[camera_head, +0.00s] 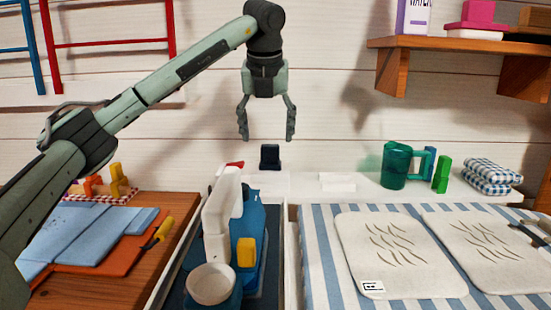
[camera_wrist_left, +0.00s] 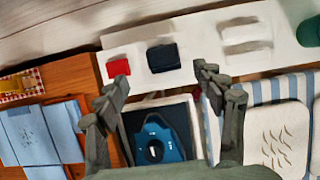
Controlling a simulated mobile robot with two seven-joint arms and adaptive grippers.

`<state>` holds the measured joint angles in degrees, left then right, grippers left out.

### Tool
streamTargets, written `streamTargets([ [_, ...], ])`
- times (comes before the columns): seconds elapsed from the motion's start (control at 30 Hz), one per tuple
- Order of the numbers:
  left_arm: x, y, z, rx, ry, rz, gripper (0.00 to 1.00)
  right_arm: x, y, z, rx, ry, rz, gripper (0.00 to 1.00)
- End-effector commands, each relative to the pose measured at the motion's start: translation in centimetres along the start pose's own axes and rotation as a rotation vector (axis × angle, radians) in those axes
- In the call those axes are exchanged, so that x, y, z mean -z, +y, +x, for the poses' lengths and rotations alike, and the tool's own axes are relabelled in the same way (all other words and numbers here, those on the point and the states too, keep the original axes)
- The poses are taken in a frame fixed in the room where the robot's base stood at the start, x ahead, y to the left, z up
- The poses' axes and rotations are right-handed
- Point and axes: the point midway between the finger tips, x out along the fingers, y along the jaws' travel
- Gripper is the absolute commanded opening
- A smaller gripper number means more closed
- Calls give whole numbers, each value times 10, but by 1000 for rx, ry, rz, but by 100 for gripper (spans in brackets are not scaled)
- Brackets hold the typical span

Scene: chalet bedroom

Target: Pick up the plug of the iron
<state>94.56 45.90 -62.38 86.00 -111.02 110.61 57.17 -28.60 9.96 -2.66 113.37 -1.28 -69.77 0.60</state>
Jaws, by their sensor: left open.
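The iron (camera_head: 253,235), blue with a white handle part, stands on a dark pad left of the bed of striped cloth; its blue top shows in the left wrist view (camera_wrist_left: 170,151). A small black block (camera_head: 270,157), which may be the plug, stands on the white ledge behind the iron; it also shows in the left wrist view (camera_wrist_left: 162,57). I see no cord clearly. My left gripper (camera_head: 267,137) is open, empty, pointing down, above and seemingly near the black block. In the left wrist view its fingers (camera_wrist_left: 160,85) frame the space in front of the block.
A red block (camera_wrist_left: 118,68) lies left of the black one. White blocks (camera_head: 337,182), a green mug (camera_head: 397,166) and checked cloths (camera_head: 492,176) are on the ledge to the right. A wooden shelf (camera_head: 450,43) juts out at upper right.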

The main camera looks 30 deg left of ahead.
Motion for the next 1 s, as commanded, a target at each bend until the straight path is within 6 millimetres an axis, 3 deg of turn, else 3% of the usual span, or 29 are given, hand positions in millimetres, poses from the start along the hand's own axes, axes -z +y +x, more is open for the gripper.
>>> streamTargets([
  [0.5,-5,-5,66,4,2,-1,69,-5,-2,16,7,-5,2,0],
  [0.77,-5,-5,70,5,1,-1,69,-6,-2,18,7,-5,2,0],
  [1.0,-5,-5,69,6,1,-1,43,-6,-2,18,7,-6,2,0],
])
